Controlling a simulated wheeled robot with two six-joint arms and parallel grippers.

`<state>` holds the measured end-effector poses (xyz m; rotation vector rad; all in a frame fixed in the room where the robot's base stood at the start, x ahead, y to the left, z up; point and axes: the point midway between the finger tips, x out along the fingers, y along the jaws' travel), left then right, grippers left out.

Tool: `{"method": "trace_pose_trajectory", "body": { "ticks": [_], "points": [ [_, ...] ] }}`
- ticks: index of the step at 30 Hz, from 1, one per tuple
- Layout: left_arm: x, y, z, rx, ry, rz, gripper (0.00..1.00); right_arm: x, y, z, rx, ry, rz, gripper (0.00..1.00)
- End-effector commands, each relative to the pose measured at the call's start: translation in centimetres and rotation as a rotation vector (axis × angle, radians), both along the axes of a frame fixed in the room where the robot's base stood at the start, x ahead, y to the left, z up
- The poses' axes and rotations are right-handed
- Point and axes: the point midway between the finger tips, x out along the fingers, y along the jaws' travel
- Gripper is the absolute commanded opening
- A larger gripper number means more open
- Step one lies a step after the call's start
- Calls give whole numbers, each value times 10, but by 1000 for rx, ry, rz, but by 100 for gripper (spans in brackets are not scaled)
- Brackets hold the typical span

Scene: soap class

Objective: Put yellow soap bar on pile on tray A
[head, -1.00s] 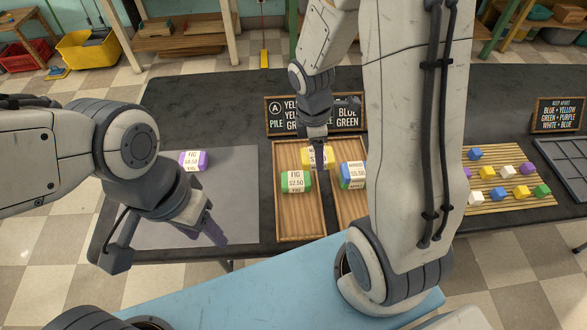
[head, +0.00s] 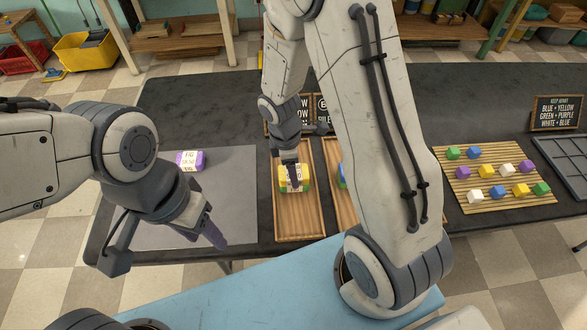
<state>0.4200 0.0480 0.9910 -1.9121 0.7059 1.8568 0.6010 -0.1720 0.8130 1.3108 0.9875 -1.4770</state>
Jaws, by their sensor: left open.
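A green soap bar (head: 279,186) shows only as a thin edge around and under the yellow one. I cannot tell whether the two touch. The right gripper's fingers are at the top of the yellow bar. My left gripper (head: 205,233) is open and empty above the grey mat (head: 236,180).
A purple soap bar (head: 190,160) lies on the grey mat. A second tray (head: 341,208), with a mostly hidden blue soap bar (head: 342,177), stands behind my right arm. Signs (head: 559,113) and a slatted mat of coloured cubes (head: 450,180) are at the right.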

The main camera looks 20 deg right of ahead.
Motion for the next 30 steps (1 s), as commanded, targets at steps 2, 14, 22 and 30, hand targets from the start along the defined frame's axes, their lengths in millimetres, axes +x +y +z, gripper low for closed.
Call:
{"method": "trace_pose_trajectory", "body": {
  "ticks": [2,14,22,30],
  "points": [
    [0,0,-2,0,0,0,50,0,0,-4,0,0,0,6],
    [0,0,-1,0,0,0,50,0,0,-2,0,0,0,98],
    [0,0,7,0,0,0,50,2,3,29,1,-4,-1,98],
    [0,0,13,0,0,0,50,4,10,86,0,-6,1,98]
  ]
}}
